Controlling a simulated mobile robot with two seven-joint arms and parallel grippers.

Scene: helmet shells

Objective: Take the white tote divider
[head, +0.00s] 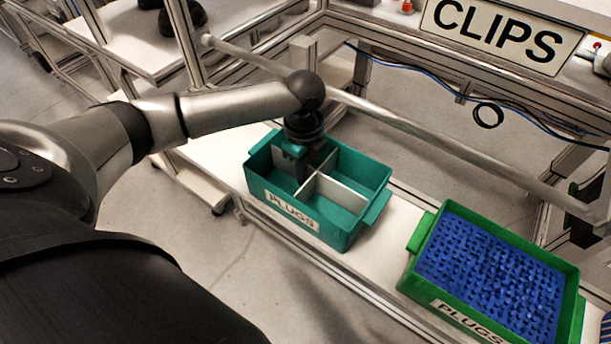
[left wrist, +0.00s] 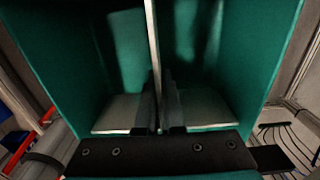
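The white tote divider (head: 338,190) stands inside a teal tote labelled PLUGS (head: 345,234), its crossing panels splitting the tote into compartments. My left gripper (head: 304,176) reaches down into the tote from above, at the divider; its fingertips are partly hidden in the head view. In the left wrist view, the divider (left wrist: 153,45) is a thin upright panel running between the two dark fingers of the left gripper (left wrist: 159,112). The fingers lie close on both sides of the panel and look shut on it. My right gripper is in neither view.
A green tote of blue plugs (head: 490,275) stands to the right on the same white shelf (head: 400,215). A metal rail (head: 430,130) runs behind the totes. Above it are a CLIPS sign (head: 500,32) and a hanging blue cable (head: 430,83).

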